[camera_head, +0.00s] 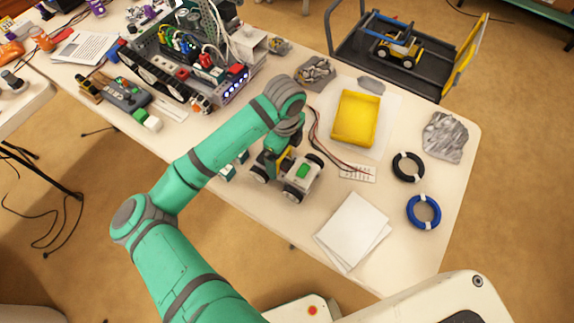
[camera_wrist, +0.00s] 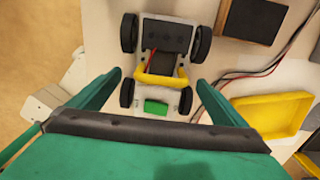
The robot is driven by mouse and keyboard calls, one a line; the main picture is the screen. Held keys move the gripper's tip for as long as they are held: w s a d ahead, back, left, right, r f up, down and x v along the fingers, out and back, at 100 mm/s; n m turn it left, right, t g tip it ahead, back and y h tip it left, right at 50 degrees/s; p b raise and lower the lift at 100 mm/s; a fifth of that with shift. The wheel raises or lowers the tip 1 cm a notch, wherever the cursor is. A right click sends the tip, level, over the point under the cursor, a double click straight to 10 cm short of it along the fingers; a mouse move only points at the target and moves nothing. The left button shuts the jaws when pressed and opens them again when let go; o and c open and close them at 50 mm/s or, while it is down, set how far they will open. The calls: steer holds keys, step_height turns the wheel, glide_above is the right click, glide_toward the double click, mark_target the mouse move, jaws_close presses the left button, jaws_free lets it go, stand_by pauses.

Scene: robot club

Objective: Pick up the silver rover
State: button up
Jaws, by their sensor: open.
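The silver rover (camera_head: 306,172) is a small light-grey car with black wheels and a green block on top. It stands on the table under my arm, and my wrist hides part of it in the head view. In the wrist view the rover (camera_wrist: 165,85) shows from above, with a yellow handle (camera_wrist: 161,79), a black box and a red wire. My gripper (camera_wrist: 160,90) is open, with one finger on each side of the rover's near half.
A yellow tray (camera_head: 357,118) lies behind the rover, with red and black wires between. Black (camera_head: 408,167) and blue (camera_head: 424,212) coils and white paper (camera_head: 352,231) lie to the right. A large tracked robot (camera_head: 185,60) stands at the back left. A cart (camera_head: 395,70) holds another yellow rover.

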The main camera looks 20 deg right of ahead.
mark_target(287, 169)
steer(key=shift+s+d+f, duration=0.1)
steer(key=shift+f, duration=1.75)
steer(key=shift+s+d+f, duration=0.1)
steer(key=shift+f, duration=1.75)
steer(key=c, duration=1.8)
steer(key=shift+r, duration=0.1)
steer(key=shift+c, duration=1.1)
steer(key=shift+w+r, duration=0.1)
